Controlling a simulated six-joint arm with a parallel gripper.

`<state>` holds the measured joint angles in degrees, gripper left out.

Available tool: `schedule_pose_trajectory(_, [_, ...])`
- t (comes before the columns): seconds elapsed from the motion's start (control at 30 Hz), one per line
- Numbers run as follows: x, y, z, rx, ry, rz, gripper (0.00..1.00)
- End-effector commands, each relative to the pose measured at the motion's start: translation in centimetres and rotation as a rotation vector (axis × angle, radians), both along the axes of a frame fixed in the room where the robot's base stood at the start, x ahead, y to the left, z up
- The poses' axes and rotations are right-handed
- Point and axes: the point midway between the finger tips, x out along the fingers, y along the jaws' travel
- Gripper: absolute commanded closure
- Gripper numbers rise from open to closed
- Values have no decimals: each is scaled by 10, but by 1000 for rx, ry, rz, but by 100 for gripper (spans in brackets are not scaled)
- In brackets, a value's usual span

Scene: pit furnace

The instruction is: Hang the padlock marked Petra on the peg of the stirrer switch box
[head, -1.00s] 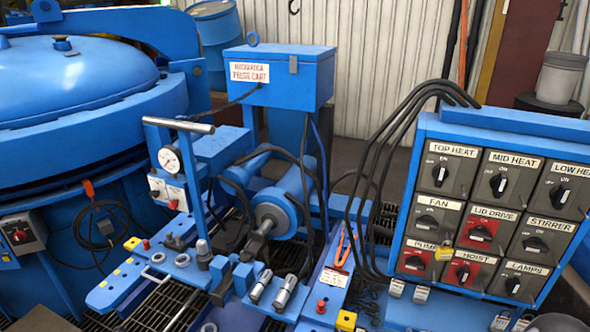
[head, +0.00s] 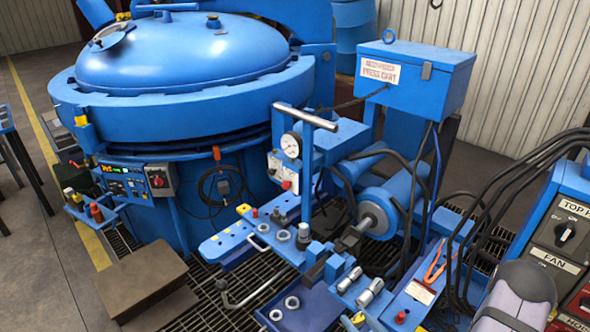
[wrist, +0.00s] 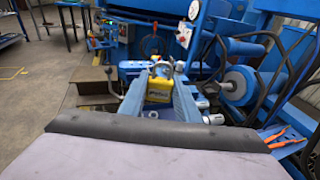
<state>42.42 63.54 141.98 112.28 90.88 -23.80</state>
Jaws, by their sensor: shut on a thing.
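My gripper (wrist: 160,77) is seen in the wrist view, shut on a yellow padlock (wrist: 158,90) with a grey shackle upward. The name on the padlock cannot be read. In the head view only a grey and dark part of my arm shows at the lower right; the fingers and padlock are not in that view. The switch panel (head: 538,240) is cut off by the right edge of the head view. Its top heat and fan switches show, but the stirrer switch box and its peg are out of view.
A blue furnace (head: 185,80) with a domed lid stands at left. A press cart (head: 415,78) and a blue bench (head: 232,240) with sockets and a gauge fill the middle. Black cables (head: 500,200) arch to the panel. Orange-handled pliers (head: 433,265) lie near my arm.

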Motion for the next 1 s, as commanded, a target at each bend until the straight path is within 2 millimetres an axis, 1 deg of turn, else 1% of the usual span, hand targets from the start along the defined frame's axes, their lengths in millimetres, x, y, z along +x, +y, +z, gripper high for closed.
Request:
schedule_pose_trajectory(0.03, [0, 5, 3, 1, -1, 15, 87])
schedule_pose_trajectory(0.1, [0, 9, 4, 0, -1, 26, 87])
schedule_pose_trajectory(0.27, [0, 11, 3, 0, -1, 32, 87])
schedule_pose_trajectory(0.47, [0, 10, 3, 1, -1, 29, 87])
schedule_pose_trajectory(0.57, [0, 6, 1, 1, -1, 16, 87])
schedule_pose_trajectory(0.63, [0, -1, -1, 1, -1, -4, 87])
schedule_pose_trajectory(0.67, [0, -6, -3, 0, -1, -16, 87])
schedule_pose_trajectory(0.77, [0, -27, -7, 0, -1, -73, 87])
schedule_pose_trajectory(0.87, [-2, -59, -11, -2, -4, -152, 87])
schedule_pose_trajectory(0.97, [-7, -99, -13, -5, -4, -252, 87])
schedule_pose_trajectory(1.0, [-10, -117, -13, -5, -5, -295, 87])
